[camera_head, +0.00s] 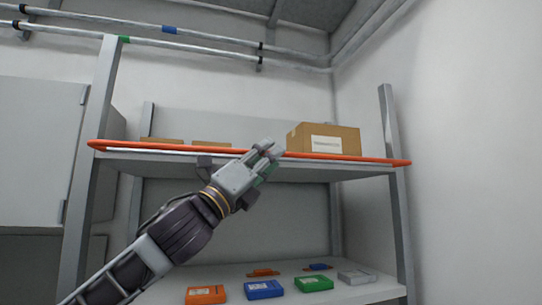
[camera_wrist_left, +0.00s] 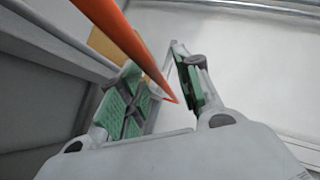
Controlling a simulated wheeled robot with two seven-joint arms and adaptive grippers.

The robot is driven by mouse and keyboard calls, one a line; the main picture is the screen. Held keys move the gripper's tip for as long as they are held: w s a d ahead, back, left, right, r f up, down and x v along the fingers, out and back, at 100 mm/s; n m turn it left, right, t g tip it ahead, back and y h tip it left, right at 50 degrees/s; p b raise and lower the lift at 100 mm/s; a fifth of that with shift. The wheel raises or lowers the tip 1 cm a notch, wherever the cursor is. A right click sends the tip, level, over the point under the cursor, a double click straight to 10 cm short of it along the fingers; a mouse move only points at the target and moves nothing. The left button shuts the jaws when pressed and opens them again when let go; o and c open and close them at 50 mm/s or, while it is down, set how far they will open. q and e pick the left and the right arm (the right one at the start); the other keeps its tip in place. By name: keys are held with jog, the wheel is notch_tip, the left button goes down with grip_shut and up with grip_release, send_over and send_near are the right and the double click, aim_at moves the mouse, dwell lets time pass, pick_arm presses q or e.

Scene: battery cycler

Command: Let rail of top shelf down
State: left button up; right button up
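The orange rail (camera_head: 350,158) runs along the front of the top shelf (camera_head: 330,171), close to the level of its board. My left gripper (camera_head: 269,152) reaches up from below to the middle of the rail and covers a short piece of it. In the left wrist view, the rail (camera_wrist_left: 135,45) runs between the green-padded fingers of my left gripper (camera_wrist_left: 160,92). The fingers are apart, with a gap around the rail; whether either finger touches it I cannot tell. My right gripper is not in view.
A cardboard box (camera_head: 308,139) stands on the top shelf, with lower boxes (camera_head: 211,144) to its left. The lower shelf (camera_head: 230,277) holds several coloured flat packs. Shelf posts stand on both sides, and a grey cabinet (camera_head: 42,150) is at the left.

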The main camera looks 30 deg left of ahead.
pick_arm(q)
jog(key=shift+s+f, duration=0.45)
jog(key=shift+s, duration=0.05)
jog(key=shift+c, duration=0.3)
